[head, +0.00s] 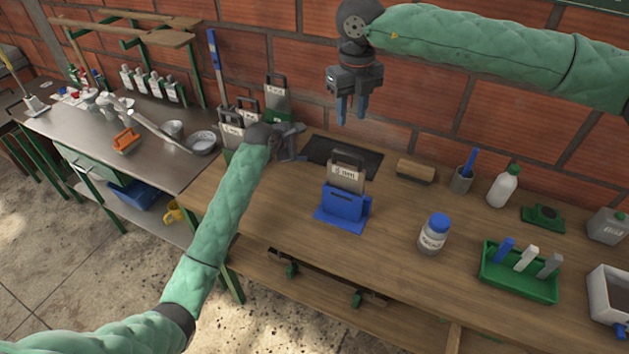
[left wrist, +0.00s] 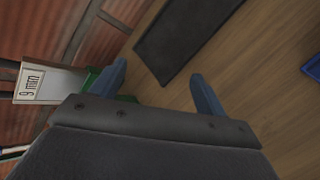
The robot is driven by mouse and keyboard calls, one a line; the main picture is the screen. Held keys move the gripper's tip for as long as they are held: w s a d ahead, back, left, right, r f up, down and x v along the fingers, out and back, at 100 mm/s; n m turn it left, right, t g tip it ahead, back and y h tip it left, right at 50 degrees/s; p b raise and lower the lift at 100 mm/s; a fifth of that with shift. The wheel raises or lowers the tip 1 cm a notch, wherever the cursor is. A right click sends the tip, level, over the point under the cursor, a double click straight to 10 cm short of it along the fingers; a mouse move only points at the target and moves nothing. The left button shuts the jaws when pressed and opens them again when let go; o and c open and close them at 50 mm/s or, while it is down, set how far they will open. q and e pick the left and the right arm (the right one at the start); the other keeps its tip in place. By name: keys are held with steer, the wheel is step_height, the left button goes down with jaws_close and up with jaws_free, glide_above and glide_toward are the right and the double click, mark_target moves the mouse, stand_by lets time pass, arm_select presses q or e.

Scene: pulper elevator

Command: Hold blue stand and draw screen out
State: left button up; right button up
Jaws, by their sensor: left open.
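The blue stand (head: 342,214) is upright on the wooden bench. A grey screen (head: 346,176) with a pale label and a handle on top sits in it, its lower part hidden by the stand. My left gripper (head: 301,142) is open and empty, behind and left of the stand, near the bench's back edge. In the left wrist view its two fingers (left wrist: 160,88) are well apart with nothing between them. A corner of blue at the right edge there may be the stand (left wrist: 313,68). My right gripper (head: 350,118) hangs above the bench, fingers apart and empty, above and behind the screen.
A dark mat (head: 342,154) lies behind the stand. Other labelled screens (head: 277,100) stand in green holders at the back left. A blue-capped jar (head: 434,235), a brush (head: 415,171) and a green tray (head: 518,273) are to the right. The bench left of the stand is clear.

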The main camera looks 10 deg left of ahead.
mark_target(337, 196)
arm_select(q)
steer(key=s+d+f+g+h, duration=0.1)
steer(key=s+f+g, duration=0.1)
steer(key=s, duration=0.3)
steer(key=s+d+f+n+g+h, duration=0.1)
steer(key=s+d+f+g, duration=0.1)
steer(key=s, duration=0.3)
steer(key=s+d+f+n+g+h, duration=0.1)
steer(key=s+d+g, duration=0.1)
steer(key=s, duration=0.3)
steer(key=shift+s+f+g, duration=0.1)
steer(key=shift+f+g, duration=0.3)
steer(key=shift+d+r+m+g+h, duration=0.1)
steer(key=shift+d+m+g+h, duration=0.25)
steer(key=shift+g+h, duration=0.3)
steer(key=shift+w+d+r+m+g+h, duration=0.25)
steer(key=shift+d+r+m+g+h, duration=0.15)
steer(key=shift+m+g, duration=0.35)
steer(key=shift+w+d+r+m+g+h, duration=0.2)
steer(key=shift+r+m+g+h, duration=0.45)
steer(key=shift+m+g, duration=0.35)
steer(key=shift+w+r+m+g+h, duration=0.2)
steer(key=shift+r+m+g+h, duration=0.4)
steer(key=shift+r+m+g, duration=0.45)
steer(key=shift+x, duration=3.95)
steer(key=shift+f, duration=0.15)
steer(key=shift+w, duration=0.1)
